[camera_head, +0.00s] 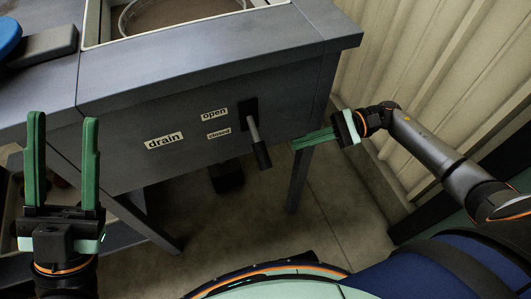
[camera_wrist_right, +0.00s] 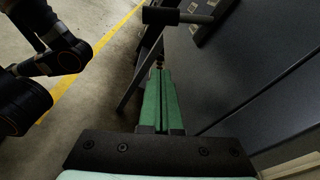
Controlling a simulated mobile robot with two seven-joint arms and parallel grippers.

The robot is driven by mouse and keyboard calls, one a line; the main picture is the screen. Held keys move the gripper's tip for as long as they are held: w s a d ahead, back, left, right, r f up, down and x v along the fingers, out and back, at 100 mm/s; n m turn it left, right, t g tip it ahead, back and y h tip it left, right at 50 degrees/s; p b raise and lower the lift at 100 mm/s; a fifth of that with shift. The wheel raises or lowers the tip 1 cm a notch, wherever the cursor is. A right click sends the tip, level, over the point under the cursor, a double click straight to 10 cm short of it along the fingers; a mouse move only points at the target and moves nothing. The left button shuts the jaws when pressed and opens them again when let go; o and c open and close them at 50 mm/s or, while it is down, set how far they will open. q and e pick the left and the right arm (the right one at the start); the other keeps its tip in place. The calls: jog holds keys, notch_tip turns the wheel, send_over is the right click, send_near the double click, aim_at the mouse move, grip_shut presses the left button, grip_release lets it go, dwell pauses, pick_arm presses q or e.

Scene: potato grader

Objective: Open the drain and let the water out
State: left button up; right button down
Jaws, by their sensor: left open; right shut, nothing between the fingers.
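The drain lever (camera_head: 258,142) is on the front panel of the grey machine and hangs down, tilted slightly, with its black grip lowest. The grip also shows at the top of the right wrist view (camera_wrist_right: 166,16). Labels reading "drain" (camera_head: 163,141), "open" (camera_head: 214,114) and, lower, "closed" (camera_head: 219,134) are left of it. My right gripper (camera_head: 293,145) is shut and empty just right of the lever, fingers pointing left, apart from it. It also shows in the right wrist view (camera_wrist_right: 160,72). My left gripper (camera_head: 64,116) is open and empty at the left, fingers pointing up.
A table leg (camera_head: 300,178) stands below the right corner. A corrugated wall (camera_head: 415,60) is at the right. A blue object (camera_head: 8,36) is at upper left.

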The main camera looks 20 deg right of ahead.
aim_at(263, 156)
pick_arm(q)
jog(key=shift+s+r, duration=0.1)
jog(key=shift+s, duration=0.05)
pick_arm(e)
jog(key=shift+d+n, duration=0.15)
jog(key=shift+n, duration=0.15)
jog(key=shift+s, duration=0.1)
pick_arm(q)
jog(key=shift+w+a+f+n+y+p, duration=0.15)
jog(key=shift+w+f+n+y+p, duration=0.35)
jog(key=shift+w+f+n+y, duration=0.45)
jog(key=shift+w+a+f+n+y+p, duration=0.15)
jog(key=shift+w+f+n+y+p, duration=0.5)
jog(key=shift+w+f+y, duration=0.5)
pick_arm(e)
jog(key=s+a+r, duration=0.1)
jog(key=a+r, duration=0.1)
jog(key=a, duration=0.7)
jog(key=shift+s, duration=0.2)
pick_arm(q)
jog(key=shift+s+d+r, duration=0.1)
jog(key=shift+s+r, duration=0.05)
pick_arm(e)
jog(key=shift+a+r, duration=0.15)
